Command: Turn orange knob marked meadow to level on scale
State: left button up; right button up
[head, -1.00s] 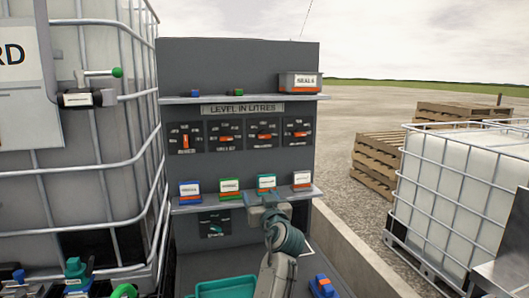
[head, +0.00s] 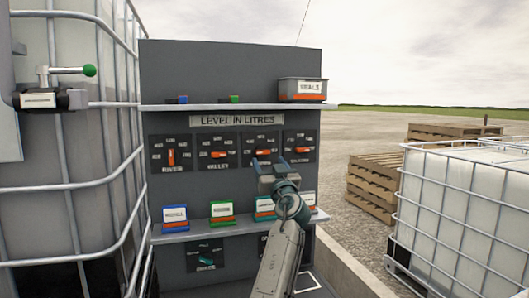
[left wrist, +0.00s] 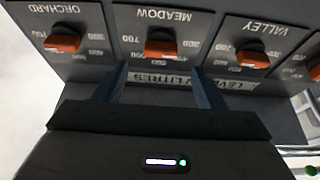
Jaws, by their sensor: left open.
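The orange meadow knob (head: 264,152) is on a dark dial plate in the row under the "LEVEL IN LITRES" sign (head: 236,120). In the head view its bar lies about level, and my gripper partly covers its plate. In the left wrist view, upside down, the meadow knob (left wrist: 160,48) lies between the orchard knob (left wrist: 62,43) and the valley knob (left wrist: 252,58). My left gripper (head: 268,161) is open and empty in front of the meadow dial. In the wrist view its fingers (left wrist: 158,85) stand either side of the knob, apart from it. My right gripper is not in view.
The river knob (head: 171,157) stands upright at the row's left. An upper shelf (head: 210,106) holds a grey bin (head: 302,90). A lower shelf (head: 240,226) juts out below the dials with several labelled blocks. Caged tanks stand left and right (head: 450,200).

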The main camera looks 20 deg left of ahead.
aim_at(263, 152)
pick_arm(q)
jog(key=p+x, duration=0.1)
jog(key=x, duration=0.3)
jog(key=shift+w+a+r, duration=0.15)
jog(key=shift+w+r, duration=0.05)
jog(key=shift+r, duration=0.15)
jog(key=shift+w+a, duration=0.2)
jog(key=shift+w, duration=0.1)
jog(key=c, duration=1)
